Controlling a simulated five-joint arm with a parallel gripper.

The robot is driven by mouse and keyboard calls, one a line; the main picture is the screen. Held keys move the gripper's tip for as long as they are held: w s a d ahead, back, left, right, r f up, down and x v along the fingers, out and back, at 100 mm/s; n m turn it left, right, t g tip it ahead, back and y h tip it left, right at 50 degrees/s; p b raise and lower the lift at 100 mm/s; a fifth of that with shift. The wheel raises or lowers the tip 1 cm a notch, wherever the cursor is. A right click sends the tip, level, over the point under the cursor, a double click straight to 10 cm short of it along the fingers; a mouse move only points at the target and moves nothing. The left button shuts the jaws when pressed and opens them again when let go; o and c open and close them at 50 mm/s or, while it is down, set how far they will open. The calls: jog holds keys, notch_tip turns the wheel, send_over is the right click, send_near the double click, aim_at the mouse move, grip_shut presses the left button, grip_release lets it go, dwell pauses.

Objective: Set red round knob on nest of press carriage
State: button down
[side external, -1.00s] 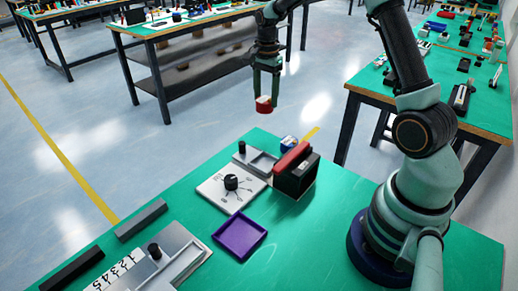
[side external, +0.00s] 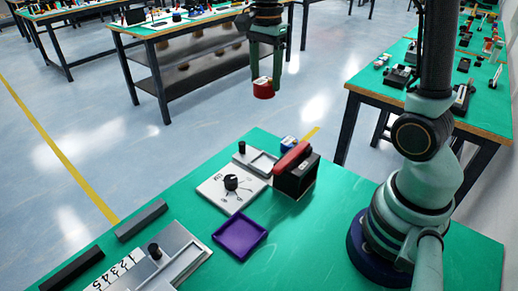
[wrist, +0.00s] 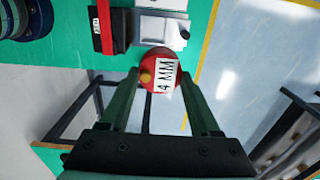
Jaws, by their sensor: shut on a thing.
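My gripper (side external: 264,78) is shut on the red round knob (side external: 263,91), holding it high beyond the far edge of the green bench. In the wrist view the knob (wrist: 147,66) sits between the fingertips, with a white "4 MM" label and a small yellowish spot on its face. Two grey metal fixtures with black knobs lie on the bench: one at the back (side external: 262,163) and one at the front left (side external: 185,262). I cannot tell which is the press carriage, and no nest is clear.
A black box with a red top (side external: 296,172) stands beside the back fixture. A white dial plate (side external: 217,197) with a black knob, a purple tray (side external: 240,237) and dark bars (side external: 142,221) lie nearby. A blue-and-white item (side external: 289,143) is at the far edge. Green bench right of the tray is bare.

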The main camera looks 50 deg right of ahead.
jog(key=shift+s+a, duration=0.8)
jog(key=shift+s, duration=0.1)
send_near(256, 174)
jog(key=d+f, duration=0.4)
jog(key=shift+d+f, duration=0.1)
jog(key=shift+d, duration=0.1)
jog(key=shift+c, duration=0.6)
grip_release()
jog(key=shift+f, duration=0.15)
